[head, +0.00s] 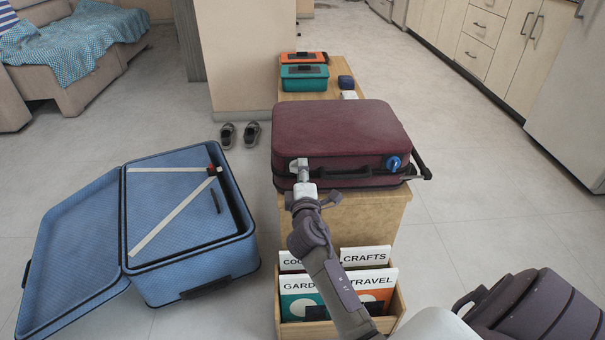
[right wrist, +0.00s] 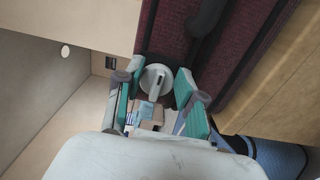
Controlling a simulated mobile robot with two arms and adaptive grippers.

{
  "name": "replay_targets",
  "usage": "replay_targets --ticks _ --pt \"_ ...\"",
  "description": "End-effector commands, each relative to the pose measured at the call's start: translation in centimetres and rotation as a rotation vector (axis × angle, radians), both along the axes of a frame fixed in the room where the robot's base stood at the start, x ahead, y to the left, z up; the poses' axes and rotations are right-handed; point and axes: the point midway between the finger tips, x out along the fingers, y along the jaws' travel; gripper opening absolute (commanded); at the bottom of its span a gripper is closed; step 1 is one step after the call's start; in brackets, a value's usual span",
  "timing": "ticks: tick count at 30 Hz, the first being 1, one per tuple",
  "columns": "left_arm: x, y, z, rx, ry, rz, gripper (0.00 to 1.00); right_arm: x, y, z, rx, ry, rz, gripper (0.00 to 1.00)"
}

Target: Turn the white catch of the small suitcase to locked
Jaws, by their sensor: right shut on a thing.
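The small suitcase (head: 340,128) is maroon and lies closed on a wooden cabinet. Its front carries a dark handle (head: 346,173) and a blue catch (head: 393,162) at the right. The white catch (right wrist: 155,79), round with a raised bar, shows in the right wrist view near the suitcase's dark seam. My right gripper (head: 302,178) is at the left part of the suitcase front. In the right wrist view its fingers (right wrist: 155,88) are on either side of the white catch, shut on it. In the head view the gripper largely covers this catch. My left gripper is not in view.
An open blue suitcase (head: 190,262) lies on the floor at left. A rack of books (head: 338,295) stands in front of the cabinet (head: 365,215). Teal (head: 304,78) and orange (head: 303,58) boxes and a small dark blue object (head: 346,82) sit behind the maroon suitcase.

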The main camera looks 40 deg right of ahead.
Motion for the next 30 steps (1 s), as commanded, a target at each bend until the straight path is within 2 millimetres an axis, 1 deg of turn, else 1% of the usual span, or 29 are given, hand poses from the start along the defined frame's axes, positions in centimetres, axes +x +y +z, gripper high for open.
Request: replay_targets --ticks 7,8,12,23,26,30 --pt "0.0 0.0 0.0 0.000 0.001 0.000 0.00 0.0 0.1 -0.1 0.002 0.002 0.000 0.04" --pt "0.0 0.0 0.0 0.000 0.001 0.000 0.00 0.0 0.1 -0.1 0.002 0.002 0.000 0.40" --pt "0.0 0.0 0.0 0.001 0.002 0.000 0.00 0.0 0.1 -0.1 0.002 0.001 0.000 0.63" --pt "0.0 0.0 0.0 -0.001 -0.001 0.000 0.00 -0.3 0.2 -0.1 0.000 0.001 0.001 0.64" --pt "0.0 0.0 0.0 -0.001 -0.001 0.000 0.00 -1.1 0.8 -0.1 0.001 0.002 0.001 0.64" --pt "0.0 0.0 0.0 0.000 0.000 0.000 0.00 -3.5 2.2 -0.2 0.003 0.003 0.001 0.64"
